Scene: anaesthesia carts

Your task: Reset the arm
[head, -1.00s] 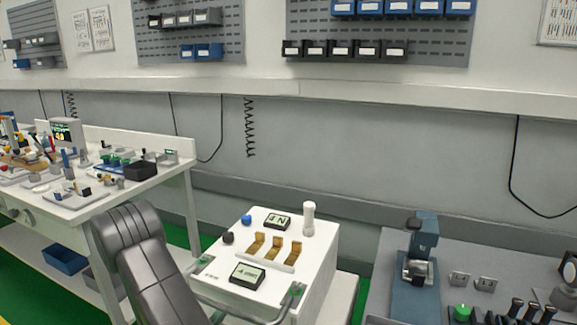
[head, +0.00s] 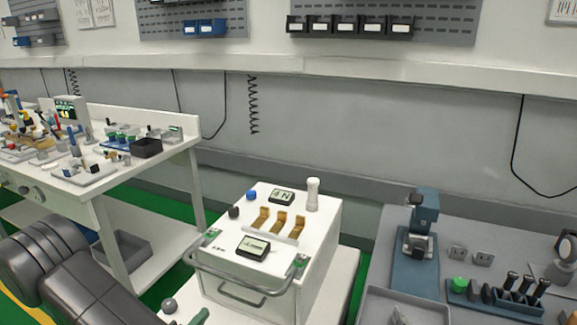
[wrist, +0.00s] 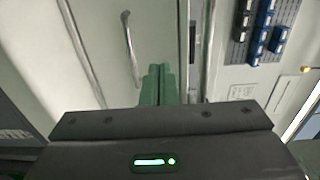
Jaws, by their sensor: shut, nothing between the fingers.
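In the wrist view, my gripper (wrist: 157,84) shows as two green fingers pressed together with nothing between them. Behind the fingers is a pale surface with a long metal handle (wrist: 131,48), and the fingers appear clear of it. In the head view, dark grey links of my arm fill the lower left corner.
A white cart (head: 318,252) with a front rail, brass clips and small displays stands in the middle. A cluttered white bench (head: 95,186) is at left. A grey worktop (head: 450,222) with a blue press (head: 425,218) is at right. Green floor shows between them.

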